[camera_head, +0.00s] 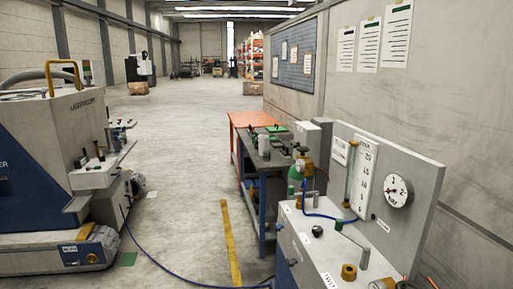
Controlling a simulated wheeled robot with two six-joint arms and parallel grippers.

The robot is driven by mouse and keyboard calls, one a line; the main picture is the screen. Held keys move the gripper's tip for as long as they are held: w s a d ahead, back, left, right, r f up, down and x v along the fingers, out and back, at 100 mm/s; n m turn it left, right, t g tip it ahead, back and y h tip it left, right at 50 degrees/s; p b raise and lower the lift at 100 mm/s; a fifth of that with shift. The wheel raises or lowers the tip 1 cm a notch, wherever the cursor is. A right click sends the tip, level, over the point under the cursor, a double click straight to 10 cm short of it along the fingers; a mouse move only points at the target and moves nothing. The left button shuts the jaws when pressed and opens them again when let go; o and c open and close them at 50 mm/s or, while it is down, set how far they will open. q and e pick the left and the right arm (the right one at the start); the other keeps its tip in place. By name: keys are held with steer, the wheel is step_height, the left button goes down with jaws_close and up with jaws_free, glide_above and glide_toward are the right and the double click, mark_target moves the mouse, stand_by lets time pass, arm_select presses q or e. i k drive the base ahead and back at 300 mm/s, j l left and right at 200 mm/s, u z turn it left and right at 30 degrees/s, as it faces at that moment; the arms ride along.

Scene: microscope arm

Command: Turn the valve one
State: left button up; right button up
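Low on the right stands a grey-white bench panel (312,258) with several fittings on its top. A brass fitting (348,272) is near the front. I cannot read which fitting is valve one. A round dial gauge (397,191) and a clear vertical tube (350,172) are on the upright backboard (425,205). Neither of my grippers is in view.
A blue and beige machine (55,145) stands at the left. A workbench (262,165) with tools and a green bottle (295,178) stand beyond the panel. A blue hose (160,265) crosses the floor near a yellow line (231,245). The middle floor is clear.

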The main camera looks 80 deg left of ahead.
mark_target(302, 149)
steer(key=u, duration=2.1)
steer(key=i+j+z, duration=0.15)
steer(key=z, duration=0.35)
steer(key=i+j+z, duration=0.15)
steer(key=z, duration=0.3)
steer(key=j+z, duration=0.5)
steer(key=i+l, duration=0.05)
steer(key=l, duration=0.05)
